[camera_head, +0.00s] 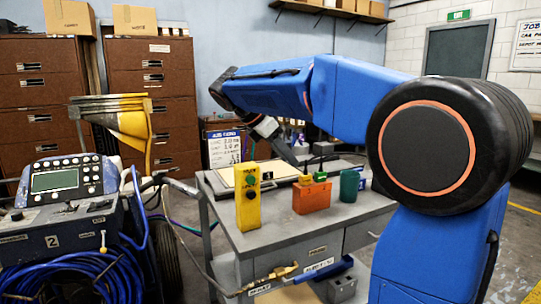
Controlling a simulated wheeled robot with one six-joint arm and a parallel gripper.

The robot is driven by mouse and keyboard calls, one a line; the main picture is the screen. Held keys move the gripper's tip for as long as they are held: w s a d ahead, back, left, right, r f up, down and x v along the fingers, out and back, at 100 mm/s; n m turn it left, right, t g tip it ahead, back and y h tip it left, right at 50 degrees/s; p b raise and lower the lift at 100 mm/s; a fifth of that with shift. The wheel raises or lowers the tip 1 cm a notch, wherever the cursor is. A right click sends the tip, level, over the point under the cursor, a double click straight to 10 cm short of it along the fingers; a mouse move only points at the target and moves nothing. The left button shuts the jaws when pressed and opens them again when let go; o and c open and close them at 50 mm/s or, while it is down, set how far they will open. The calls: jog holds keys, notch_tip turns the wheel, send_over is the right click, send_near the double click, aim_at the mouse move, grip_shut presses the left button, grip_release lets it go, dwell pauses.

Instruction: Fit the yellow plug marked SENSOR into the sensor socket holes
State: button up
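My gripper (289,154) is at the end of my blue arm, low over the back of the grey table, pointing down and to the right. Its fingertips are small and dark here, and I cannot tell whether they are open or hold anything. I cannot make out a plug marked SENSOR for certain. A small yellow piece (305,180) lies by the orange box, below my gripper. No sensor socket holes can be made out; the console (60,182) at the left has a screen, knobs and buttons.
Blue cable coils (70,278) hang below the console. Brown cabinets (152,95) stand behind.

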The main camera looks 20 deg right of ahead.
aim_at(302, 175)
jog(key=shift+w+x, duration=0.15)
jog(key=shift+x, duration=2.25)
jog(key=shift+w+x, duration=0.1)
jog(key=shift+x, duration=2.25)
jog(key=shift+c, duration=0.6)
jog(key=shift+r, duration=0.1)
grip_shut()
